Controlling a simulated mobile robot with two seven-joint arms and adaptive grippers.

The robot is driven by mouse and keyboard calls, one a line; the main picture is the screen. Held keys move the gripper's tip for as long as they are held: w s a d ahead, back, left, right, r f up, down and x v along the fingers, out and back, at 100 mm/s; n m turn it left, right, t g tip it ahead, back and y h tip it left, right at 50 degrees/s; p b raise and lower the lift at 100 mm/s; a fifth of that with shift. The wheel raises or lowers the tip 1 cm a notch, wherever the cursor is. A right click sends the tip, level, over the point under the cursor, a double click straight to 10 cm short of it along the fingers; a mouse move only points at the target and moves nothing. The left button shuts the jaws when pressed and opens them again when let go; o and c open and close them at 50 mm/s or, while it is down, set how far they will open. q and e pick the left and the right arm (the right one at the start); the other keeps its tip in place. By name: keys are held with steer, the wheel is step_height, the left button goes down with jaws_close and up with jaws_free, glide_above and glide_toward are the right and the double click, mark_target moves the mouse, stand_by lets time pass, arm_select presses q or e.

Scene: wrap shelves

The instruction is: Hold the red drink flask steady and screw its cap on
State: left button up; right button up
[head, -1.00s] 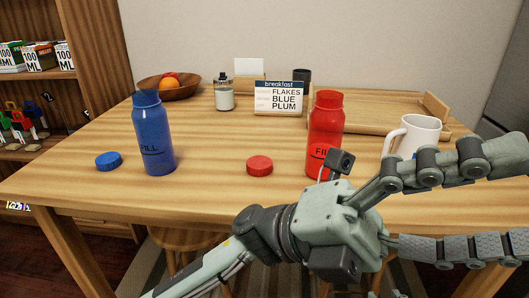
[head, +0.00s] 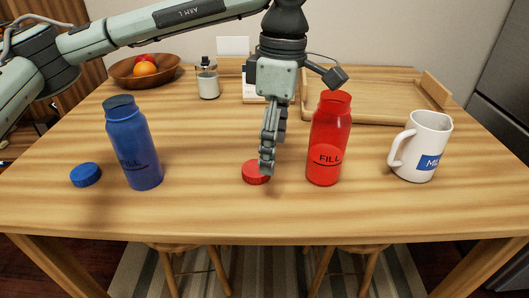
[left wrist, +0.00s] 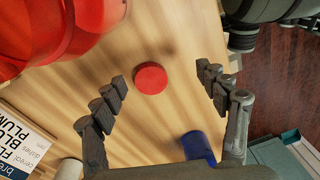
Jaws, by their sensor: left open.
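The red flask (head: 328,150) stands upright on the table with no cap on its top; its side reads FILL. It shows large at the upper left of the left wrist view (left wrist: 50,30). The red cap (head: 251,176) lies flat on the table to the left of the red flask. My left gripper (head: 268,158) points down over the cap, seen edge-on, and hides part of it. In the left wrist view the red cap (left wrist: 151,78) lies between the two spread fingers, with gaps on both sides. My right gripper is not in view.
A blue flask (head: 135,150) and blue cap (head: 86,175) stand to the left. A white mug (head: 424,150) is right of the red flask. A wooden tray (head: 385,117), jar (head: 208,84) and fruit bowl (head: 127,78) are behind. The table front is clear.

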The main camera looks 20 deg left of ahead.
mark_target(256, 167)
arm_select(q)
steer(key=w+a+r, duration=0.1)
steer(key=w+a+y, duration=0.1)
steer(key=shift+w+a+r+t, duration=0.1)
steer(key=shift+a+r+t, duration=0.2)
steer(key=shift+r, duration=0.1)
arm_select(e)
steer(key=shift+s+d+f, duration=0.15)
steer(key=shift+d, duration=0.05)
arm_select(q)
steer(key=shift+f, duration=1.3)
steer(key=shift+a+f, duration=0.1)
steer(key=shift+s+a+f, duration=0.1)
steer(key=shift+s+f, duration=0.1)
steer(key=shift+f, duration=0.15)
steer(key=f, duration=0.3)
steer(key=shift+s+a+f+p, duration=0.1)
steer(key=shift+a+f+p, duration=0.2)
steer(key=shift+f, duration=0.3)
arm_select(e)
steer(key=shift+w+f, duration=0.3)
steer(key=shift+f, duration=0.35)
